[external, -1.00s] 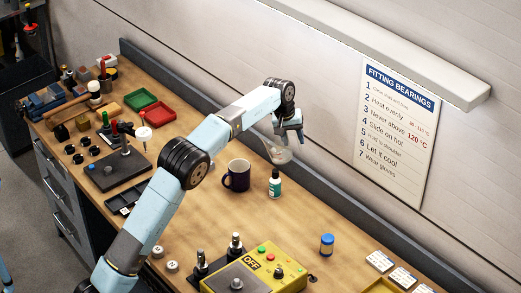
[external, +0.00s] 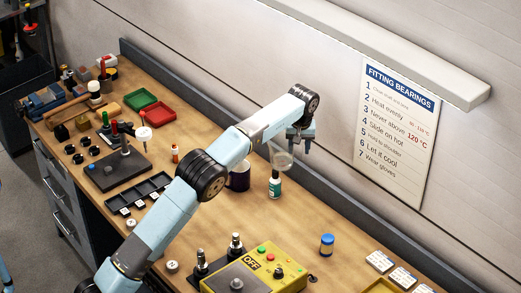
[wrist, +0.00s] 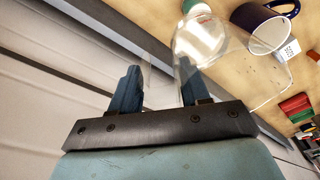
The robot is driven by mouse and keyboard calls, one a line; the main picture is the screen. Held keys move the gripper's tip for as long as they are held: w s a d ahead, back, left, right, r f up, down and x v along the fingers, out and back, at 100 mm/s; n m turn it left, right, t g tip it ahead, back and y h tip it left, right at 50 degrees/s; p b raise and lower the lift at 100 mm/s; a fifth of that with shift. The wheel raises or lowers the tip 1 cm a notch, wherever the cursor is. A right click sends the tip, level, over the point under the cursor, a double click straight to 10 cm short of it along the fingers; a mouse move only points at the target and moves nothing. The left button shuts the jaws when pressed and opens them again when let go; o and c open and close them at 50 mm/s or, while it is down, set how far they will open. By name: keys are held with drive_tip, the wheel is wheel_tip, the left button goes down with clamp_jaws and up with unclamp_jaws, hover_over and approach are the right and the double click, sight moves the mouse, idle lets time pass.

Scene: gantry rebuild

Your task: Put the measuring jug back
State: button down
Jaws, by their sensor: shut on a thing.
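The clear measuring jug (external: 282,161) hangs from my gripper (external: 292,147) above the back of the bench, near the wall. In the wrist view the see-through jug (wrist: 235,75) spreads to the right of my two blue fingers (wrist: 160,88), which are shut on its edge. Its outline is faint, so I cannot tell its exact tilt or whether it touches the bench.
A dark upstand (external: 345,210) runs along the bench's back edge below the wall sign (external: 398,130). A blue jar (external: 327,245) and a yellow control box (external: 262,268) stand at the front right. Bare wood lies between the bottle and the blue jar.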

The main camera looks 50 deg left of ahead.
drive_tip(key=s+d+n+g, duration=0.1)
drive_tip(key=s+d+n, duration=0.3)
drive_tip(key=s, duration=0.6)
drive_tip(key=s+d+n, duration=0.4)
drive_tip(key=s, duration=0.6)
drive_tip(key=shift+w+f, duration=6.7)
drive_tip(key=shift+w, duration=0.15)
drive_tip(key=shift+f, duration=0.1)
drive_tip(key=c, duration=0.5)
unclamp_jaws()
drive_tip(key=shift+c, duration=0.2)
